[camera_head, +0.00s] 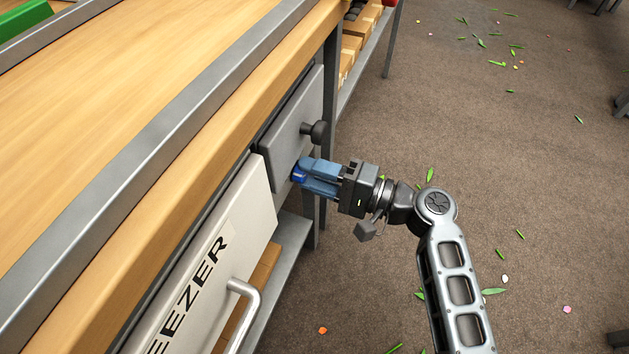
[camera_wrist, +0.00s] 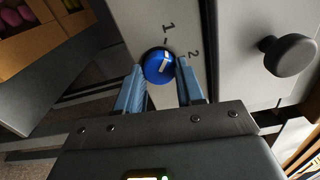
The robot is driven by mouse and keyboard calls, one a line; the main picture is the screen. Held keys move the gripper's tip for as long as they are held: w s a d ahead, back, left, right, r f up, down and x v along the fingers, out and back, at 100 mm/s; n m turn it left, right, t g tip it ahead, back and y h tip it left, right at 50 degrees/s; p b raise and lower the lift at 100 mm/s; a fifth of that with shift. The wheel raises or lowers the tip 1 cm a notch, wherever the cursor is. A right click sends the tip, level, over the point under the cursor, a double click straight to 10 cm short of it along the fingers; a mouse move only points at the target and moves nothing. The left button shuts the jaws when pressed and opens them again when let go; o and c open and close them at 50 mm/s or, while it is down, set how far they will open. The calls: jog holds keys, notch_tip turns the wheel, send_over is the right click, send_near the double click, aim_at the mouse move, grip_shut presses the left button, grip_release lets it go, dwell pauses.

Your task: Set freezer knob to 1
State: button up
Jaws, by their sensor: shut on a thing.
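The freezer knob (camera_wrist: 158,65) is round and blue with a white pointer line, set on a pale grey panel (camera_wrist: 146,18). The marks "1" and "2" show beside it in the wrist view. The pointer slants up and right, nearer to "2" than to "1", though its exact setting is hard to read. My gripper (camera_wrist: 161,78) has its two blue fingers on either side of the knob, shut on it. In the head view the knob (camera_head: 298,174) shows in part at the fingertips of my gripper (camera_head: 302,177).
A freezer front (camera_head: 215,262) with part of its lettering and a metal handle (camera_head: 243,300) is at lower left. A black round pull (camera_head: 319,131) on a grey drawer is close beside my gripper. The wooden worktop (camera_head: 130,80) overhangs. Open floor lies right.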

jog(key=shift+f+n+b, duration=0.1)
jog(key=shift+n+b, duration=0.65)
jog(key=shift+n, duration=0.25)
jog(key=o, duration=1)
jog(key=shift+o, duration=0.2)
jog(key=p+v, duration=0.1)
jog(key=v, duration=0.7)
